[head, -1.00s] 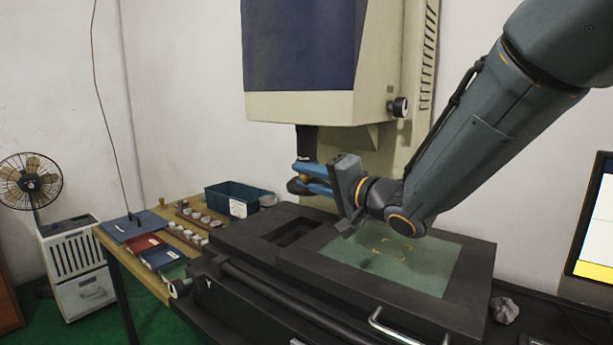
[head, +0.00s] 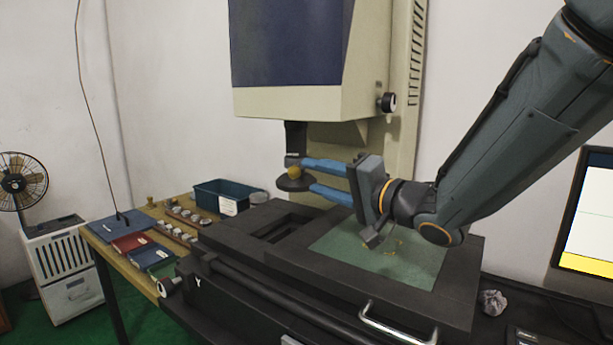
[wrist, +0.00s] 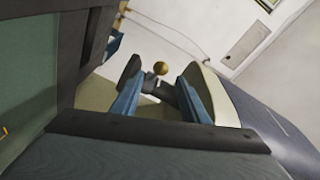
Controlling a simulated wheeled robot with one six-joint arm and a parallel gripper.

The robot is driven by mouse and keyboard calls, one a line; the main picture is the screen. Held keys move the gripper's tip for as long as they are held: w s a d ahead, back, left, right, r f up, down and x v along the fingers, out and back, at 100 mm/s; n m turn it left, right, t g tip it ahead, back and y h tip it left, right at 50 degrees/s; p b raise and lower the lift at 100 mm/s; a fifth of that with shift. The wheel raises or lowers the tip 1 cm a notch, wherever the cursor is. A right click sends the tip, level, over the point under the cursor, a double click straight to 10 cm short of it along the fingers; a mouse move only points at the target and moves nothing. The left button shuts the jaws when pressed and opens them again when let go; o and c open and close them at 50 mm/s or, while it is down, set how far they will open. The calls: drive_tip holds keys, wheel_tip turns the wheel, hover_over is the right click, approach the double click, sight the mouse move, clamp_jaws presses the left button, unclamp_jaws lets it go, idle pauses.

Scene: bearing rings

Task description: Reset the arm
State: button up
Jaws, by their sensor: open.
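My gripper (head: 318,180) has two blue fingers held apart with nothing between them. It hangs above the green glass stage (head: 410,262) of the measuring machine (head: 300,100), pointing left. I cannot tell whether a finger touches the disc.
A monitor (head: 592,220) stands at right. A crumpled grey lump (head: 492,302) lies by the stage.

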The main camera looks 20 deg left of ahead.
drive_tip(key=shift+s+d, duration=0.2)
drive_tip(key=shift+d, duration=0.2)
